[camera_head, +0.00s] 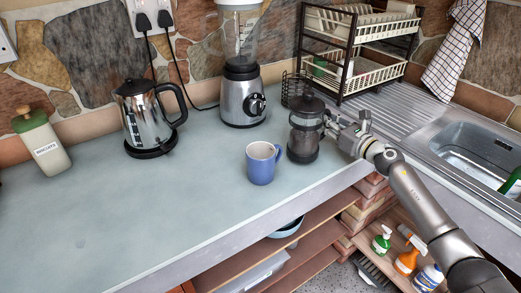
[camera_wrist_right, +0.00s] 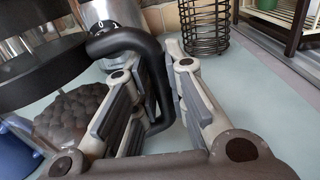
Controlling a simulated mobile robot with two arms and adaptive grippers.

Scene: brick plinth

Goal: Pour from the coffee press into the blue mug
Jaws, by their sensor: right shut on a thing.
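The coffee press (camera_head: 304,140), dark glass with a black lid, is upright at the middle right of the counter in the head view. I cannot tell whether its base touches the counter. My right gripper (camera_head: 334,131) comes from the right and is shut on the press's black handle (camera_wrist_right: 125,38). In the wrist view the handle lies between the fingers of this gripper (camera_wrist_right: 155,90), and the dark press body (camera_wrist_right: 40,75) fills the left side. My left gripper is not in view.
A kettle (camera_head: 145,115) and a blender (camera_head: 241,95) stand behind. A wire basket (camera_head: 295,88) and dish rack (camera_head: 370,72) are behind the press; the sink (camera_head: 465,150) is right. The counter's front edge (camera_head: 250,225) is near the mug. The left counter is mostly clear.

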